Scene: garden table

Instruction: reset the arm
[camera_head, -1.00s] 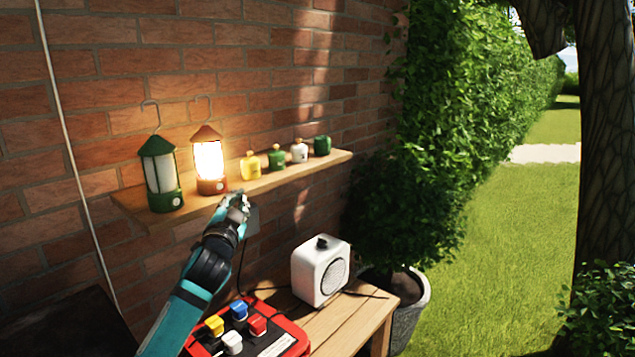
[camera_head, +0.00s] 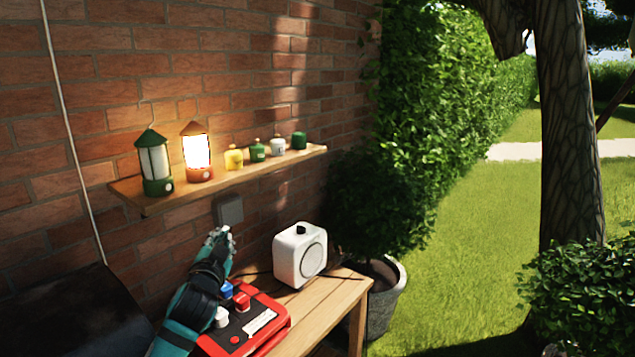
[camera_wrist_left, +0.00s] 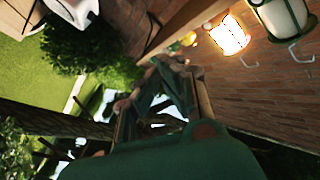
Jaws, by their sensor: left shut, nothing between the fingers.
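My left gripper (camera_head: 222,236) is shut and empty. In the head view it is raised over the wooden table, below the shelf and in front of the brick wall, touching nothing that I can see. In the left wrist view its fingers (camera_wrist_left: 160,85) point up the picture with nothing held. My left arm partly covers a red box with coloured buttons (camera_head: 262,336). My right gripper does not show in either view.
A wall shelf (camera_head: 240,178) carries a green lantern (camera_head: 155,165), a lit lantern (camera_head: 198,158) and several small bottles. A white speaker (camera_head: 300,255) stands on the table (camera_head: 335,295), right of my gripper. A grey wall box (camera_head: 230,210) is just above the gripper.

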